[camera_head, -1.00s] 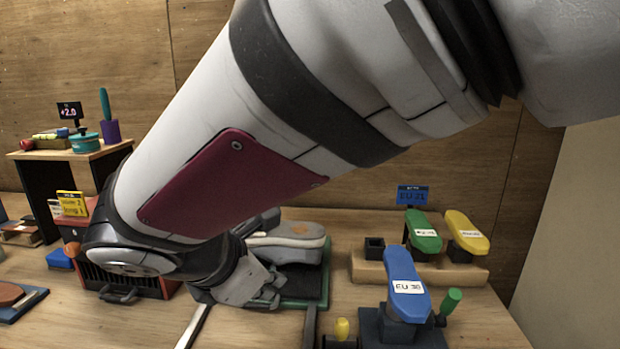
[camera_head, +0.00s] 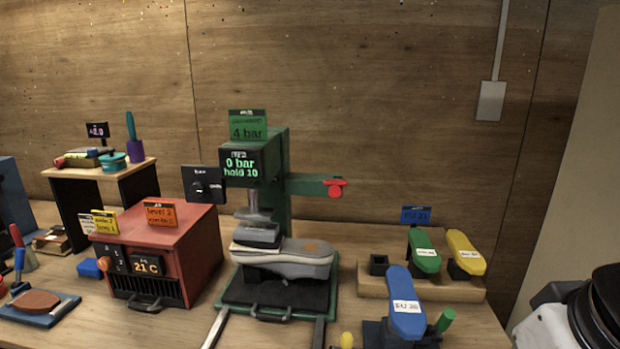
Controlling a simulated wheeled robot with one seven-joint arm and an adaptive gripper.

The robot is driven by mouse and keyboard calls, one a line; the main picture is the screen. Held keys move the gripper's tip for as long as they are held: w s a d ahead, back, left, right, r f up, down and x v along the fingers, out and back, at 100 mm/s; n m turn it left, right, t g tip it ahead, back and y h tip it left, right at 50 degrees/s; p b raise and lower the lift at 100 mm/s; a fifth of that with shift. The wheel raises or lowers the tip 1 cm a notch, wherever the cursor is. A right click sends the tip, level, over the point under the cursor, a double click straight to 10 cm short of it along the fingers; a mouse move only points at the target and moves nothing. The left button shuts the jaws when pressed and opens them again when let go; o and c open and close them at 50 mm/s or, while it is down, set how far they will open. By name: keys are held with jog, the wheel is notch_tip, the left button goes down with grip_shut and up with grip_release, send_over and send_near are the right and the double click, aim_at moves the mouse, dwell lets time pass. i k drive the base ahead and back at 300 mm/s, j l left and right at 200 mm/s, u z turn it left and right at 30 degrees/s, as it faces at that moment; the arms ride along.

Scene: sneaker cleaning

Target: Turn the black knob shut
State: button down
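The black knob (camera_head: 199,187) sits on a dark square panel (camera_head: 217,172) at the left side of the green press (camera_head: 280,160). Its pointer and labels are too small to read surely. The press display (camera_head: 240,163) reads 0 bar, hold 10, under a green 4 bar sign (camera_head: 248,125). A grey sneaker (camera_head: 300,262) sits in the press under its dark pad (camera_head: 258,235). My gripper is not in view; only part of my arm shows at the lower right, well away from the knob.
A red heater box (camera_head: 190,240) showing 21 C stands left of the press. A red-tipped lever (camera_head: 334,187) sticks out right of the press. Blue (camera_head: 405,300), green (camera_head: 424,250) and yellow (camera_head: 465,252) shoe lasts stand at right.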

aim_at(199, 188)
jog(key=j+u, duration=0.2)
jog(key=j, duration=0.5)
jog(key=i+j+u, duration=0.25)
jog(key=j, duration=0.4)
jog(key=k, duration=0.1)
